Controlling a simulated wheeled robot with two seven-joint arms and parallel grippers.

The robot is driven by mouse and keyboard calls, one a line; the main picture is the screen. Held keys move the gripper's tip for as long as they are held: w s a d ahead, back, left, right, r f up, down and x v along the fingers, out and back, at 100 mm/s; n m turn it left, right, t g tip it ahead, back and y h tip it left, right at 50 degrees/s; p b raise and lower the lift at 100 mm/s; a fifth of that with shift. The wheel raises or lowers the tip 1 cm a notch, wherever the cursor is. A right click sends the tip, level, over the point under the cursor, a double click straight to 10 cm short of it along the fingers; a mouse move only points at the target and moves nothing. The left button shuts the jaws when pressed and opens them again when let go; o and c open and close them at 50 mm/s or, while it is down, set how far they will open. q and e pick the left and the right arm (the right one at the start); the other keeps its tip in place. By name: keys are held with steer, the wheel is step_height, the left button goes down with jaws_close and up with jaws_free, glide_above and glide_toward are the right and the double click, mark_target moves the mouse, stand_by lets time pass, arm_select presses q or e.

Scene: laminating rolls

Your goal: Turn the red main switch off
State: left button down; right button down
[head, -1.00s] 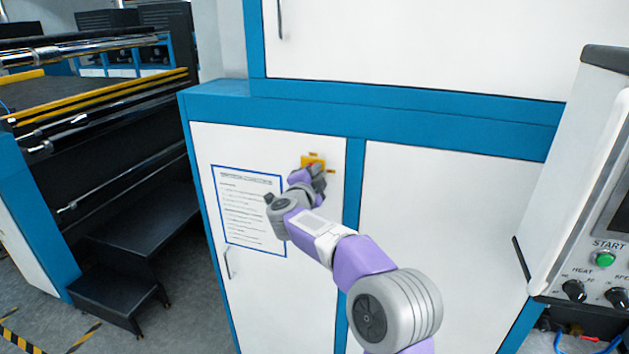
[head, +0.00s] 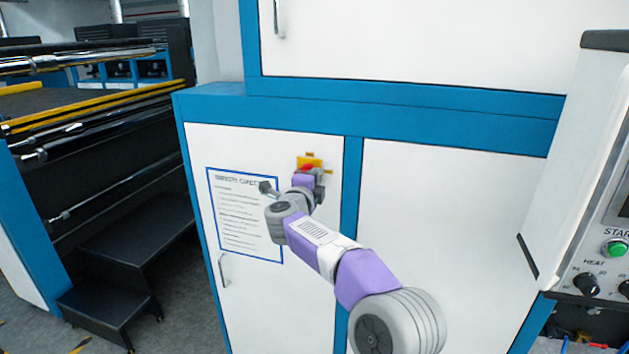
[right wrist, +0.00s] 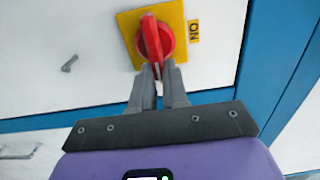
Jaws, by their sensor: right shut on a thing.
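The red main switch (right wrist: 154,42) is a round red knob with a raised grip on a yellow plate (right wrist: 177,18), seen in the right wrist view. "ON" is printed to the right of the knob, turned sideways. In the head view the red switch (head: 308,167) shows on the white cabinet door, partly hidden behind my right gripper. My right gripper (right wrist: 158,72) is shut on the lower end of the switch's grip, which stands nearly upright in the wrist view, leaning slightly left. My left gripper is not in view.
A printed sheet with a blue border (head: 245,213) is on the cabinet door, left of the switch. A door handle (head: 223,271) is below it. A control panel with a green START button (head: 614,249) stands at the right. Black steps (head: 110,285) are at the left.

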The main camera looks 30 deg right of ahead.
steer(key=c, duration=1.1)
jaws_free()
steer(key=shift+c, duration=0.2)
steer(key=b+v, duration=0.1)
steer(key=v, duration=0.6)
steer(key=shift+s+a, duration=0.2)
